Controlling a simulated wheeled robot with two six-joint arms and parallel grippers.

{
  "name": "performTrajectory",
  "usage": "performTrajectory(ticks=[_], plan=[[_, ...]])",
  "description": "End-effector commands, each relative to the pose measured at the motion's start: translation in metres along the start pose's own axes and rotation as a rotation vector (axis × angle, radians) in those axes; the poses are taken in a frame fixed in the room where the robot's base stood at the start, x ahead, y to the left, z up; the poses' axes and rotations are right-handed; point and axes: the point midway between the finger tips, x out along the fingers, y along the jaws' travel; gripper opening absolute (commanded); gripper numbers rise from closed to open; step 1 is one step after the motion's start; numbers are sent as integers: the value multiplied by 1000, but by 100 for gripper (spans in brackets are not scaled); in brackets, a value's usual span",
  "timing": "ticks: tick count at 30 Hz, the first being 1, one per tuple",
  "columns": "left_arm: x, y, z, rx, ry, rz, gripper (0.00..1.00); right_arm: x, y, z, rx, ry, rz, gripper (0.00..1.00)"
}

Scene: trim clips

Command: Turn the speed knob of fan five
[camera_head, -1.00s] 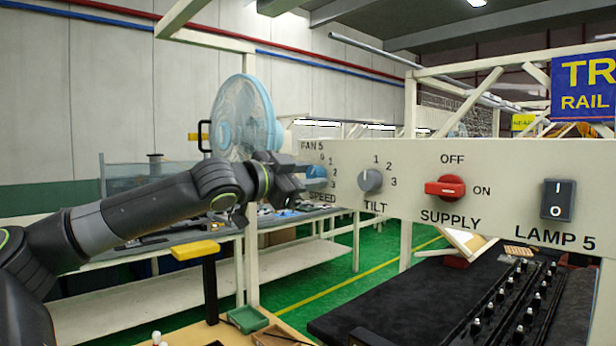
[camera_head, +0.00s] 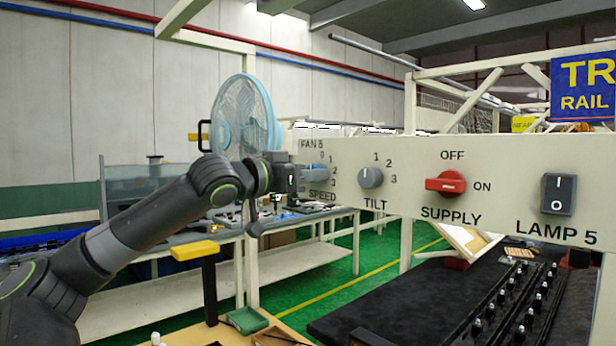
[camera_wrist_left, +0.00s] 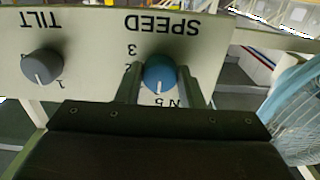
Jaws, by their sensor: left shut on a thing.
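The blue speed knob (camera_head: 316,173) sits at the left end of the white panel (camera_head: 500,160), under the FAN 5 label and above the word SPEED. My left gripper (camera_head: 304,178) reaches it from the left and hides part of it and its dial. In the left wrist view, which is upside down, the blue knob (camera_wrist_left: 160,72) is between the two fingers of my left gripper (camera_wrist_left: 161,80), shut on it. Its white pointer line faces the FAN 5 lettering. The digits 2 and 3 show beside it; other digits are partly hidden. My right gripper is not in view.
A grey tilt knob (camera_head: 370,177) is just right of the speed knob and also shows in the wrist view (camera_wrist_left: 42,67). Farther right are a red supply switch (camera_head: 445,184) and a black lamp rocker (camera_head: 558,195). A blue fan (camera_head: 245,118) stands behind.

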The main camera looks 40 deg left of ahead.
Motion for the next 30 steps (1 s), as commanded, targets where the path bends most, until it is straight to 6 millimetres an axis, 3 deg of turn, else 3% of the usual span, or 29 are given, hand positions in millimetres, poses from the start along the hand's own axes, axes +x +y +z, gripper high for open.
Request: performTrajectory(ticks=[16,17,21,30], plan=[[0,0,1,-30,-2,0,11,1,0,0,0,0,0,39],[0,0,1,-29,-2,0,35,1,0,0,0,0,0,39],[0,0,0,-29,-1,0,54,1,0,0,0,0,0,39],[0,0,0,-27,-1,0,56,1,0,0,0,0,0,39]])
